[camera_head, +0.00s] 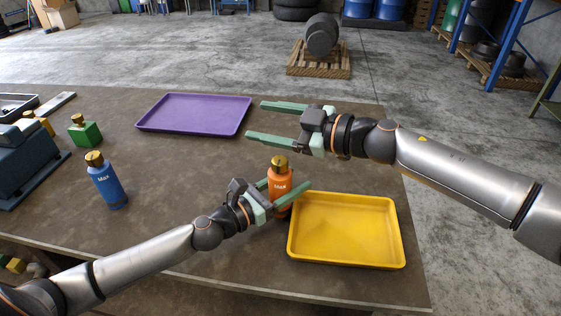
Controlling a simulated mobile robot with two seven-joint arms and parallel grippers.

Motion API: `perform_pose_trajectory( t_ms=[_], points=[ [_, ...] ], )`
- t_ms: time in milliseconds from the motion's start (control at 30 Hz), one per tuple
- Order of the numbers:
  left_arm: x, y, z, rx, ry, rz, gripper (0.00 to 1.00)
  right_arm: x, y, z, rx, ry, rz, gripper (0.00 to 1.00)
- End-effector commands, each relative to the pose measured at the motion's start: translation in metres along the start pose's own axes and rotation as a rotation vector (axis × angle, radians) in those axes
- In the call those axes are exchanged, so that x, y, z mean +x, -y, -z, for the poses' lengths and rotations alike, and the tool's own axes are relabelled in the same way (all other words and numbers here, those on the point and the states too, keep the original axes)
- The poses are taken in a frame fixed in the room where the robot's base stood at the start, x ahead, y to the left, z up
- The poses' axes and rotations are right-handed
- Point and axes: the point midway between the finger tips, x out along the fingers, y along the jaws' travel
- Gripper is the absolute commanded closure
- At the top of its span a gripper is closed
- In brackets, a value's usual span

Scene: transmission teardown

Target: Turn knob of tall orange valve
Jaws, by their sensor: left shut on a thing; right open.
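The tall orange valve (280,178) stands upright on the table, with a brass-coloured knob (279,162) on top. My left gripper (285,190) is shut on the orange valve's body, its green fingers on either side below the knob. The valve's lower part is partly hidden by the fingers. My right gripper (257,121) is open and empty, above and behind the valve in the picture, with its fingers pointing left. The knob is clear of both grippers.
A yellow tray (345,259) lies just right of the orange valve. A purple tray (194,96) lies farther back. A blue valve (107,186), a green valve (86,134) and a dark blue machine (25,165) are at the left. Mid-table left of centre is clear.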

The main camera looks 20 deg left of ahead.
Motion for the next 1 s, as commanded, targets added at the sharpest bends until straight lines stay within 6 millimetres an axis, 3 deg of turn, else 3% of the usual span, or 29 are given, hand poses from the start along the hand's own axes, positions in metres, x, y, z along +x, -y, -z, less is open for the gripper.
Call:
perform_pose_trajectory(
  t_ms=[267, 500, 600, 767, 1000],
  points=[
    [0.001, 0.000, -0.004, 0.002, 0.006, 0.000, 1.00, 0.011, 0.095, 0.024, -0.399, -0.017, 0.107, 0.29],
    [0.001, 0.000, -0.004, 0.002, 0.007, 0.000, 1.00, -0.001, 0.180, 0.054, -0.762, -0.127, 0.174, 0.29],
    [0.001, 0.000, -0.003, 0.002, 0.007, 0.000, 1.00, -0.007, 0.206, 0.063, -0.966, -0.169, 0.140, 0.29],
    [0.001, 0.000, -0.004, 0.002, 0.006, 0.000, 1.00, -0.008, 0.212, 0.061, -1.250, -0.152, 0.018, 0.29],
    [0.001, 0.000, -0.004, 0.002, 0.007, 0.000, 1.00, -0.007, 0.197, 0.053, -1.598, -0.003, -0.180, 0.29]
  ],
)
